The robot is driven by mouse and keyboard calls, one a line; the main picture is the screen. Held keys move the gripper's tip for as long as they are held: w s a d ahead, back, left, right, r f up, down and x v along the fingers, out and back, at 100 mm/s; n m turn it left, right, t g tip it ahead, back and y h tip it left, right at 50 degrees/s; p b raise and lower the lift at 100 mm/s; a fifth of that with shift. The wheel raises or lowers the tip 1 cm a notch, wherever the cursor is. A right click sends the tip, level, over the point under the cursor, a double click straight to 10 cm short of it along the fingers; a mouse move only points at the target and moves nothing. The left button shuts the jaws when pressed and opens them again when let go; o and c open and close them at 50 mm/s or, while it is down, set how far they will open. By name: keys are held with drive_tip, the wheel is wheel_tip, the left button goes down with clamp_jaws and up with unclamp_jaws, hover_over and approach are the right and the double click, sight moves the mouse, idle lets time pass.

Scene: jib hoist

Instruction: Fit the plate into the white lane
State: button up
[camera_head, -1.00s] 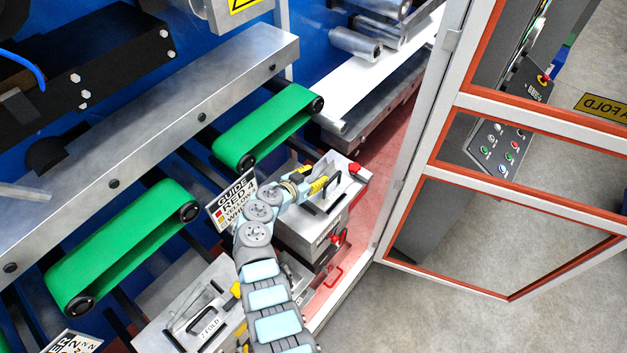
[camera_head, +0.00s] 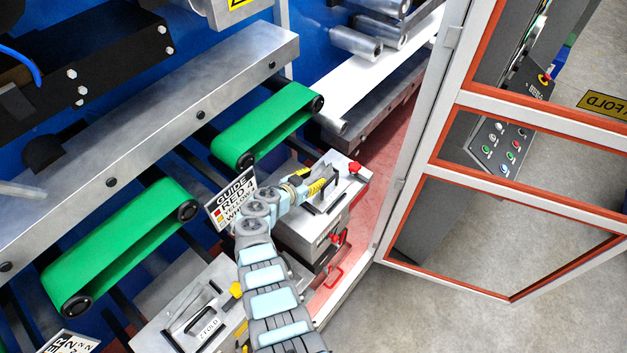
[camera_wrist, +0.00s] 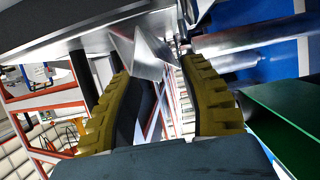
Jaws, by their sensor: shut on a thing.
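My gripper (camera_head: 320,186) is at the black handle (camera_head: 334,202) on top of a grey metal plate unit (camera_head: 306,232) with red knobs. Its yellow ridged fingers also show in the wrist view (camera_wrist: 155,75), apart from each other, with a bright metal surface beyond them. I take the unit with this handle for the plate; the exact grip is too small to see. A second metal unit (camera_head: 190,300), labelled Z FOLD, has a black handle and yellow knobs. I cannot tell which lane is the white one.
A guide sign (camera_head: 232,204) naming red, yellow and white stands left of my gripper. Two green belts (camera_head: 120,245) (camera_head: 265,125) lie behind and left. A white sheet (camera_head: 375,75) runs at the back. An orange-edged guard door (camera_head: 500,200) stands right, with open floor in front.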

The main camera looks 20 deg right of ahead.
drive_tip(key=shift+f+b, duration=0.3)
drive_tip(key=shift+f, duration=0.05)
idle(0.3)
drive_tip(key=o, duration=1.2)
drive_tip(key=shift+f, duration=0.15)
drive_tip(key=shift+a, duration=0.1)
